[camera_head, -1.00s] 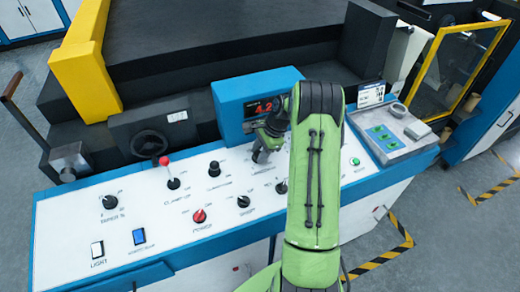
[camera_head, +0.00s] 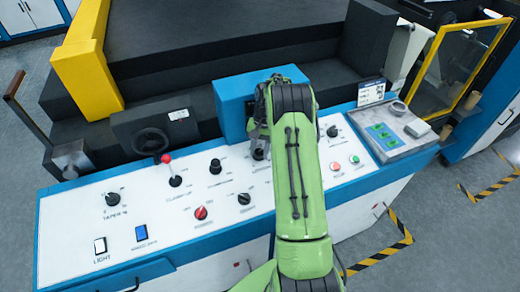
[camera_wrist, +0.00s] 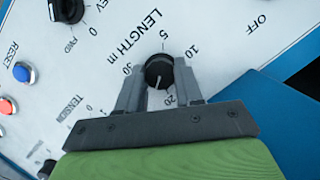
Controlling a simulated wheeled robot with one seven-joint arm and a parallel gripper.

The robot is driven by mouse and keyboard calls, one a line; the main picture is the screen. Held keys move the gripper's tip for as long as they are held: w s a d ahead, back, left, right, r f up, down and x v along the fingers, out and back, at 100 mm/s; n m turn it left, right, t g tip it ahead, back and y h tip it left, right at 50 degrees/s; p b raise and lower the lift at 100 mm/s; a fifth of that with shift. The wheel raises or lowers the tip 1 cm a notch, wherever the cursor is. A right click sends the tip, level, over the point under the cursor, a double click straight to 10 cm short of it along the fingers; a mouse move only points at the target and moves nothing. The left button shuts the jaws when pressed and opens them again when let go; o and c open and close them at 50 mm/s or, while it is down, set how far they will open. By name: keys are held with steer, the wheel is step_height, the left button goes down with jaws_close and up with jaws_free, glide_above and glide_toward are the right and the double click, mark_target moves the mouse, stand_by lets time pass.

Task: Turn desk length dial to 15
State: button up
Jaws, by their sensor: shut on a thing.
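The length dial (camera_wrist: 159,70) is a round black knob on the white panel, under the words LENGTH m. Marks 5, 10, 20 and 30 show around it in the wrist view. A pale line on the knob points toward the bottom of the picture, near the 20 side; its exact reading is unclear. My gripper (camera_wrist: 160,82) is shut on the knob, with one grey finger on each side. In the head view my gripper (camera_head: 258,132) is down at the panel in front of the blue display box, and my arm partly hides the dial.
Near the dial are a red-topped lever (camera_head: 166,159), a red knob (camera_head: 200,212) and several black knobs. A red button (camera_head: 335,168) and a green button (camera_head: 354,159) lie right of my arm. The blue display box (camera_head: 232,100) stands behind; its screen is hidden.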

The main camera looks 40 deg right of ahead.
steer(key=n+h+b, duration=0.1)
steer(key=n, duration=0.3)
steer(key=shift+w+n+g, duration=0.15)
steer(key=shift+n+g, duration=0.15)
steer(key=shift+g, duration=0.1)
steer(key=n+h+b, duration=0.1)
steer(key=n, duration=0.1)
steer(key=n+b, duration=0.1)
steer(key=n, duration=0.1)
steer(key=shift+a+h, duration=0.2)
steer(key=shift+h, duration=0.2)
steer(key=n+h+b, duration=0.1)
steer(key=n, duration=0.3)
steer(key=shift+n+b, duration=0.3)
steer(key=shift+b, duration=0.1)
steer(key=shift+a+n+h+b, duration=0.1)
steer(key=shift+n+h+b, duration=0.5)
steer(key=shift+n, duration=1)
steer(key=shift+t, duration=0.3)
steer(key=o, duration=1)
steer(key=shift+o, duration=0.2)
